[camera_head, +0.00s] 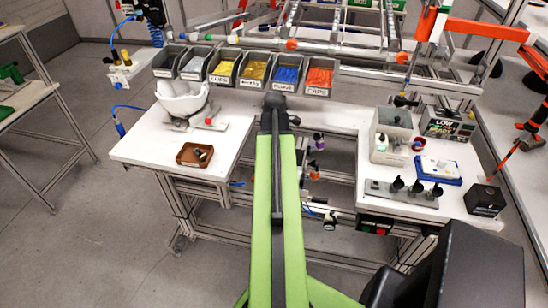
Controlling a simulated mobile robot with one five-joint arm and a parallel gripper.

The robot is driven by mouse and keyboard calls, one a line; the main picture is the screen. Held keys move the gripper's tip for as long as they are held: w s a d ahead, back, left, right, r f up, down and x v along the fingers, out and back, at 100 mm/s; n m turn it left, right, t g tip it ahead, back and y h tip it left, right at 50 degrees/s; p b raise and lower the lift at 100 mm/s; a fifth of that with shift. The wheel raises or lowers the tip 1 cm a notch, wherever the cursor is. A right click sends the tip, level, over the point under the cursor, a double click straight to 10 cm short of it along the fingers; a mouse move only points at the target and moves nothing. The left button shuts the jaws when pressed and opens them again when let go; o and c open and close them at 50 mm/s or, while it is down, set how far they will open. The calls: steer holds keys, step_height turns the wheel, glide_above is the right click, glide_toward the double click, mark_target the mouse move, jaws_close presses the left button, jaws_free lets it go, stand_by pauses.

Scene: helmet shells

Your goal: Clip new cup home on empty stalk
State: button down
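A grey strip (402,194) on the right-hand white table carries several small black cup-shaped pieces (417,187) standing upright. I cannot make out a bare stalk for sure at this size. A brown tray (186,161) at the front of the left-hand table holds a small dark and light piece (202,154), too small to name. My green arm reaches forward up the middle of the view. The dark end of it, with my gripper (274,101), is in front of the bins, away from the strip and the tray. Its fingers cannot be told apart, nor whether it holds anything.
A white helmet shell (182,101) sits on a stand on the left table, beside a red-knobbed fixture (209,121). Bins (255,85) line the back. A pale box (390,145), blue tray (440,178) and black box (485,203) crowd the right table. A gap separates the tables.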

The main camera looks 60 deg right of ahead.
steer(key=shift+f, duration=0.45)
steer(key=c, duration=1.2)
jaws_free()
step_height(320, 180, up, 18)
steer(key=p, duration=1.7)
steer(key=shift+f, duration=0.25)
steer(key=shift+f, duration=0.1)
